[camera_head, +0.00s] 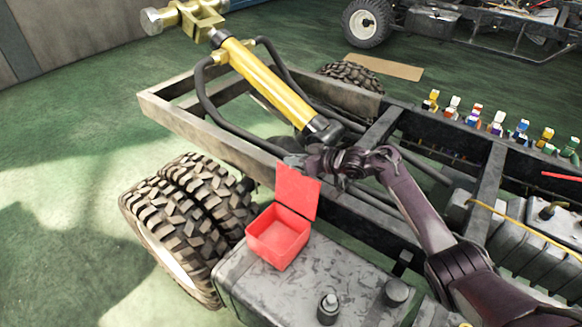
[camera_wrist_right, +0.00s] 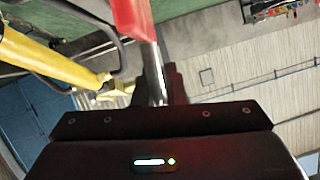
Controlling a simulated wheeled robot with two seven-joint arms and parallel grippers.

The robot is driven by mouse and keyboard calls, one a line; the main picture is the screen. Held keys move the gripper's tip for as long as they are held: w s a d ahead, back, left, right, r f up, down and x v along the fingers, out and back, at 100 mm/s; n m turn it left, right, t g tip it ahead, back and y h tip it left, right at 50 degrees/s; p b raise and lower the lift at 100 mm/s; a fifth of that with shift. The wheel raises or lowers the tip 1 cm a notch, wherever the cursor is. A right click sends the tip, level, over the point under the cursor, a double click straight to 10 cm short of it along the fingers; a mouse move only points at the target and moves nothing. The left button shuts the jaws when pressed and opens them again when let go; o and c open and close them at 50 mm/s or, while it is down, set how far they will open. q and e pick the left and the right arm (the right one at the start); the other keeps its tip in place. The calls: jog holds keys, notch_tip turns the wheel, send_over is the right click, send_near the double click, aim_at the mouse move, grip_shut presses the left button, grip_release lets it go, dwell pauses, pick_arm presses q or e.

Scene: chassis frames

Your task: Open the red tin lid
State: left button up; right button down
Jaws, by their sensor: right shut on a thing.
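The red tin (camera_head: 278,238) stands on a grey metal tank (camera_head: 320,285) in the head view. Its red lid (camera_head: 297,191) stands up, hinged at the tin's back edge, and the inside of the tin shows empty. My right gripper (camera_head: 296,163) is at the top edge of the lid, shut on it. In the right wrist view the gripper's fingers (camera_wrist_right: 160,88) meet the red lid (camera_wrist_right: 133,18) at the top of the picture. My left gripper is not in view.
A large twin tyre (camera_head: 185,215) is left of the tin. The chassis frame rail (camera_head: 215,135) and a yellow cylinder (camera_head: 265,82) lie behind it. A capped filler (camera_head: 328,308) rises from the tank in front. Green floor is free at left.

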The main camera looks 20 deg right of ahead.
jog(key=shift+w+d+f, duration=0.15)
jog(key=shift+d+f, duration=0.15)
jog(key=shift+f, duration=0.1)
jog(key=c, duration=1.7)
grip_release()
jog(key=shift+o, duration=1)
jog(key=shift+w+r, duration=0.1)
jog(key=shift+r, duration=0.1)
jog(key=v, duration=0.7)
jog(key=shift+s+d+b, duration=0.25)
jog(key=shift+d+b, duration=0.05)
jog(key=shift+b, duration=0.1)
